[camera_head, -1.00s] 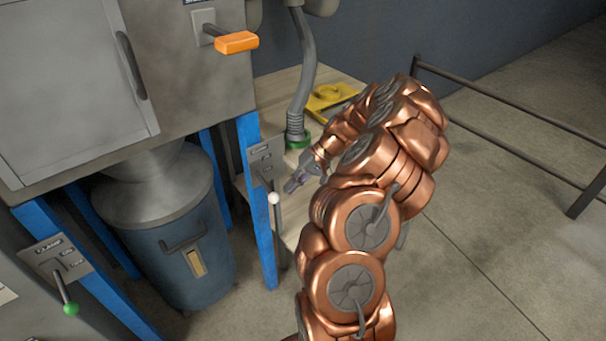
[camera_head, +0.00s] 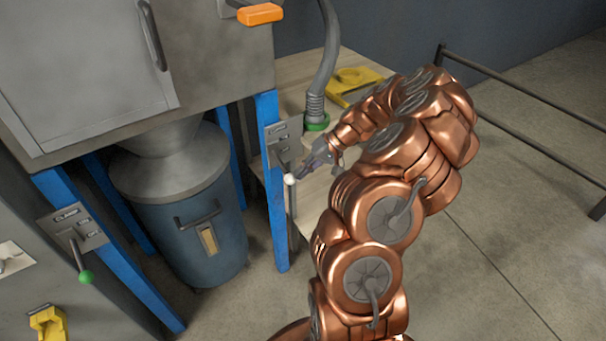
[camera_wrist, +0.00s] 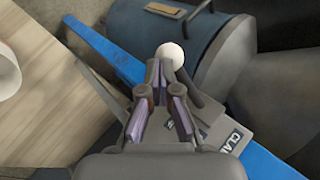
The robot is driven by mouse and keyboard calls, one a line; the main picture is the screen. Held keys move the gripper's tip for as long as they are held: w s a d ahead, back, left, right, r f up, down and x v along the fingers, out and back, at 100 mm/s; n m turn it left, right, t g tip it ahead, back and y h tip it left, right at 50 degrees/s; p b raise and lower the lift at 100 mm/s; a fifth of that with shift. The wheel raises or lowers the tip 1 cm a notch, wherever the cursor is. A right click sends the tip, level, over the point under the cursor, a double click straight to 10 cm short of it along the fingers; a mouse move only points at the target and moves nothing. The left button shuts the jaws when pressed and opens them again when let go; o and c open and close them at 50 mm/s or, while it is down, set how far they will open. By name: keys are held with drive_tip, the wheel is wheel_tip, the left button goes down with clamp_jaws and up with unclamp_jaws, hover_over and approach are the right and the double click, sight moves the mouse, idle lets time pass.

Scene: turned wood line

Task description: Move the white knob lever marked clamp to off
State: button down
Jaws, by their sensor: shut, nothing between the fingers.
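The white knob (camera_head: 290,179) is on the end of a dark lever on a grey plate (camera_head: 283,130) fixed to a blue post. The lever hangs downward from the plate in the head view.
A green-knobbed lever (camera_head: 85,276) is on another plate at lower left. An orange handle (camera_head: 260,14) is above. A blue drum (camera_head: 205,245) stands behind the post. A wooden bench (camera_head: 330,75) with a hose and yellow object lies behind my arm.

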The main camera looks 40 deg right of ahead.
drive_tip(key=f+t+b, duration=0.1)
drive_tip(key=b, duration=0.2)
drive_tip(key=shift+w+f, duration=0.1)
drive_tip(key=shift+f, duration=0.15)
drive_tip(key=shift+r, duration=0.25)
drive_tip(key=b+v, duration=0.1)
drive_tip(key=v, duration=1.3)
drive_tip(key=shift+d+b, duration=0.4)
drive_tip(key=shift+d, duration=0.05)
idle(0.4)
